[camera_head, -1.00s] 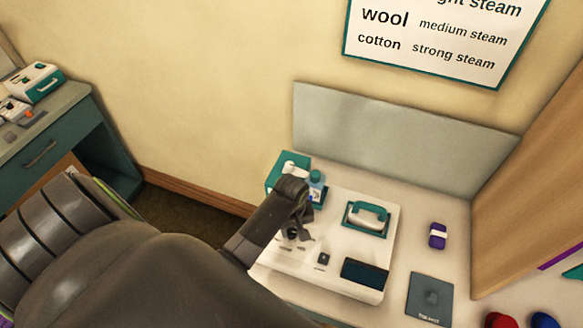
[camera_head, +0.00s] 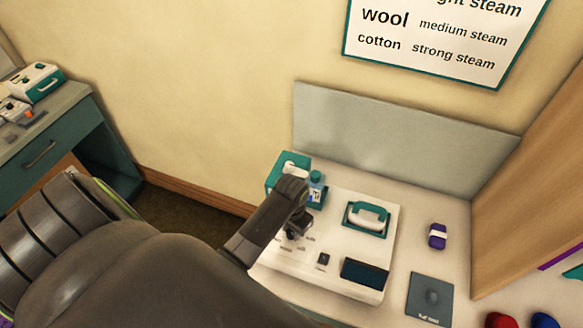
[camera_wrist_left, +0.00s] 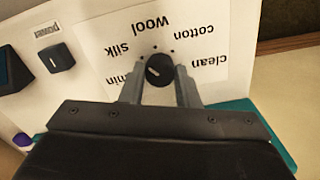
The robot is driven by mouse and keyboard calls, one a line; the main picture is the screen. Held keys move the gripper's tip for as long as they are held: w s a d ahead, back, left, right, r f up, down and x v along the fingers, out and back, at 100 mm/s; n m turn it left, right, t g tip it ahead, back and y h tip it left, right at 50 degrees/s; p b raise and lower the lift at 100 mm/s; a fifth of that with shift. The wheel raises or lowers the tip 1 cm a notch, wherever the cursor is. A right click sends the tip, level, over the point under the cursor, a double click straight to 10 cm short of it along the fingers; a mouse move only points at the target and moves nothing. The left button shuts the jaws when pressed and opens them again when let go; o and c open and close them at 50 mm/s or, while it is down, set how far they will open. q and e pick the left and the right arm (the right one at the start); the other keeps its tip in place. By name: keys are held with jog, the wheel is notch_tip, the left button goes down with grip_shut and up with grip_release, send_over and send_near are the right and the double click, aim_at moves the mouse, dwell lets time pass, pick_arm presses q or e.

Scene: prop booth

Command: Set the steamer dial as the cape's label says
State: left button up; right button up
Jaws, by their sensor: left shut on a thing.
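No cape or cape label is in view. My right gripper is not in view.
A wall chart (camera_head: 430,40) lists wool as medium steam and cotton as strong steam. A black power switch (camera_wrist_left: 58,58) is beside the dial. A teal box (camera_head: 287,175) stands behind, a purple-and-white item (camera_head: 437,236) and grey plate (camera_head: 430,298) to the right.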

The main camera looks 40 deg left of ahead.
pick_arm(q)
jog(key=m, duration=0.3)
jog(key=shift+m, duration=0.4)
jog(key=shift+w+m, duration=0.1)
jog(key=shift+m, duration=1.6)
jog(key=shift+r, duration=0.1)
jog(key=o, duration=1)
jog(key=shift+c, duration=0.2)
